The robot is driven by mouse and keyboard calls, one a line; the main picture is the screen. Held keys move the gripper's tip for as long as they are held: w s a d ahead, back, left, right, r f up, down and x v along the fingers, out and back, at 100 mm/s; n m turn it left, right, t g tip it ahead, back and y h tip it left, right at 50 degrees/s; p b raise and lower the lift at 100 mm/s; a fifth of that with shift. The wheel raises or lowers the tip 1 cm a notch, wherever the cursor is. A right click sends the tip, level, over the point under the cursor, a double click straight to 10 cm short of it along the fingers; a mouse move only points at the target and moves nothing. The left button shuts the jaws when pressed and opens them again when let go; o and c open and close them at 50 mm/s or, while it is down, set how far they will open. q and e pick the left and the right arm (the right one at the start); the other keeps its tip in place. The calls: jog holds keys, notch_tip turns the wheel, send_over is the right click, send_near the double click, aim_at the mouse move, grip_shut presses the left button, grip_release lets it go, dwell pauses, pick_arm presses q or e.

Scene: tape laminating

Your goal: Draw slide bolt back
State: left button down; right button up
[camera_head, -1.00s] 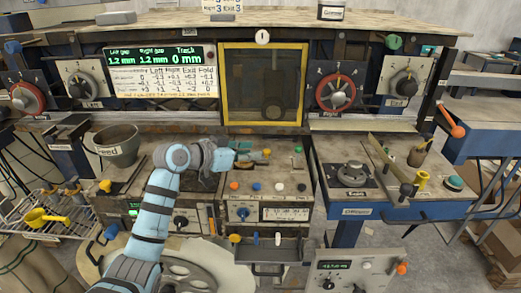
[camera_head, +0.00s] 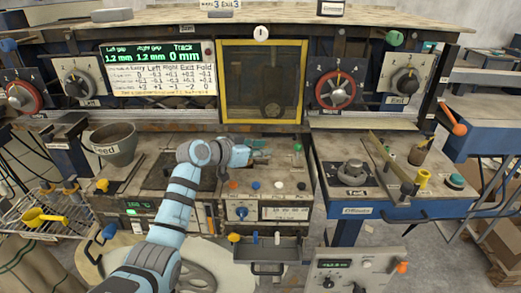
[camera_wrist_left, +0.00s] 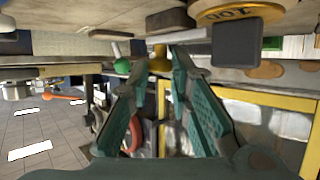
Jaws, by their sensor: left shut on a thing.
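My left gripper (camera_head: 262,152) reaches over the back of the middle console top, below the yellow-framed window. In the left wrist view its two teal fingers (camera_wrist_left: 178,75) close around a yellow knob (camera_wrist_left: 159,62) at their tips. I take this knob to be the slide bolt's handle; the bolt's bar and track cannot be made out. In the head view the fingers hide most of the knob. A green ball knob (camera_wrist_left: 122,66) stands beside it in the wrist view, apart from the fingers; it also shows in the head view (camera_head: 298,148). My right gripper is not in view.
The yellow-framed window (camera_head: 262,122) stands behind the gripper. A row of coloured buttons (camera_head: 280,186) lies in front of it. A grey feed bowl (camera_head: 118,150) stands to the left. The right-hand console (camera_head: 390,208) holds a dial and a lever.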

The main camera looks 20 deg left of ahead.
pick_arm(q)
jog(key=shift+w+d, duration=0.1)
jog(key=shift+d, duration=0.4)
jog(key=shift+w+d, duration=0.1)
jog(key=shift+d, duration=0.15)
jog(key=c, duration=1.8)
grip_release()
jog(key=shift+a, duration=0.15)
jog(key=v, duration=1.2)
